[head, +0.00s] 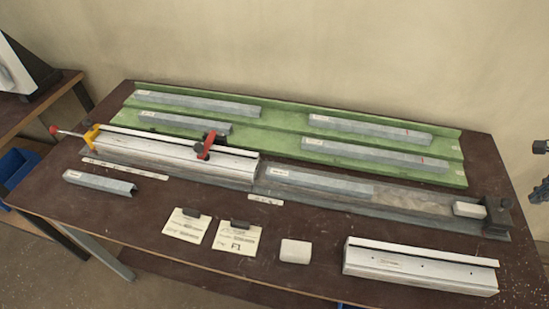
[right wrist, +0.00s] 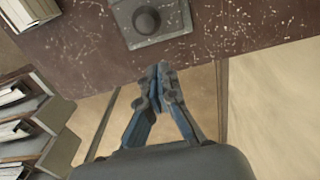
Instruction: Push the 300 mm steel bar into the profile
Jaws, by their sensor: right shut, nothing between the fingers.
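The pale profile (head: 180,152) lies in a fixture on the left half of the bench, with a yellow clamp (head: 91,134) at its left end and a red clamp (head: 206,146) across it. A grey steel bar (head: 320,183) lies in the channel to the right of the profile, roughly in line with it; its length marking is too small to read. A white block (head: 469,209) sits at the channel's right end. My right gripper (right wrist: 163,69) is shut and empty beyond the bench's edge; only part shows at the head view's right edge. My left gripper is not in view.
A green rack (head: 285,128) at the back holds several steel bars. A dark end stop (head: 496,218) stands at the channel's right end. A short channel piece (head: 100,183), two paper cards, a small white block (head: 295,251) and another profile (head: 420,266) lie in front.

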